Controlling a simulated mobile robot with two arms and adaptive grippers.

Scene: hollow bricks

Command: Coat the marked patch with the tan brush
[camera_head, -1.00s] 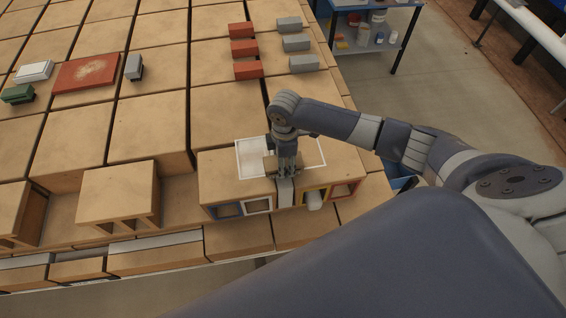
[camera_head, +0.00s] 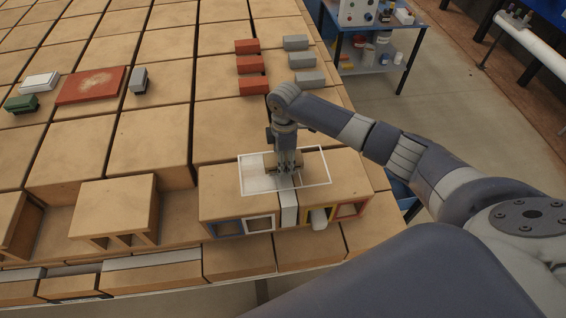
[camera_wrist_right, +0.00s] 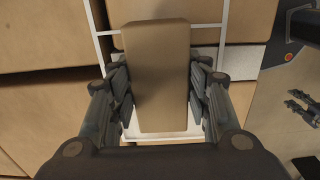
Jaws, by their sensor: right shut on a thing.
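My right gripper (camera_head: 286,171) is shut on the tan brush (camera_wrist_right: 155,75), a plain tan block. The brush is held over the marked patch, and my fingers partly hide it in the head view. The marked patch (camera_head: 319,150) is a white rectangular outline on top of the hollow bricks near the table's front edge. Its left part carries a whitish coat (camera_head: 257,181); its right part looks bare tan. I cannot tell whether the brush touches the surface.
The hollow bricks have blue, white, yellow and red framed openings (camera_head: 259,224) at the front. Red blocks (camera_head: 250,65) and grey blocks (camera_head: 299,60) stand behind. A red slab (camera_head: 92,85), green block (camera_head: 21,104) and white block (camera_head: 38,82) lie at the left.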

